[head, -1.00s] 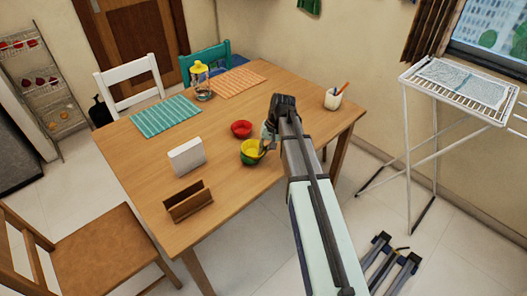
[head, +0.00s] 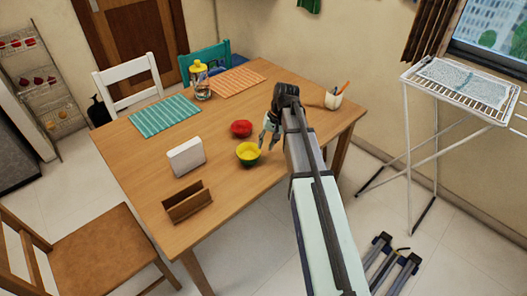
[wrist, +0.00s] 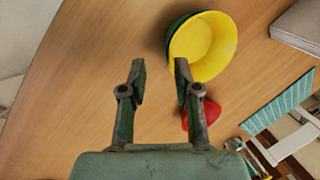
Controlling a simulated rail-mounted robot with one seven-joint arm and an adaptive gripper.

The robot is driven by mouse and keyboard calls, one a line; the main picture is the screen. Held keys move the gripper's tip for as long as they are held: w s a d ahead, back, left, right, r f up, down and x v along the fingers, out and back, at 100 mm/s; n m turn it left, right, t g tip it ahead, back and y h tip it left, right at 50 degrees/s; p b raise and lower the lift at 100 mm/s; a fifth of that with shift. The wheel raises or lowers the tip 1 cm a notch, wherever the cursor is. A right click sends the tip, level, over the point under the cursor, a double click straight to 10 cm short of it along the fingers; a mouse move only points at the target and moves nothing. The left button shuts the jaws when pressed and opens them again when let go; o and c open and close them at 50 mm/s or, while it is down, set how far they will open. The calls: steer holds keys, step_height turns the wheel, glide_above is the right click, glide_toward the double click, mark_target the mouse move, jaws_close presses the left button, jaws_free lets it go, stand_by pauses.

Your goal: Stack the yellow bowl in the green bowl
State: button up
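The yellow bowl (head: 247,149) sits inside the green bowl (head: 250,163) on the wooden table, with a green edge showing below it. In the wrist view the yellow bowl (wrist: 207,42) fills most of the green bowl, whose dark green rim (wrist: 172,32) shows at its left. My gripper (head: 268,139) is just right of the bowls in the head view and apart from them. In the wrist view its two fingers (wrist: 160,75) are spread with nothing between them, so it is open and empty.
A red bowl (head: 241,128) stands close behind the stacked bowls. A white box (head: 186,157) and a wooden holder (head: 188,203) are to the left. A pencil cup (head: 333,99) is at the right and a yellow-topped jar (head: 200,80) at the back.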

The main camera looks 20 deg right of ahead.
steer(key=v, duration=0.7)
steer(key=shift+r+b, duration=0.2)
steer(key=shift+b, duration=0.15)
steer(key=shift+d, duration=0.1)
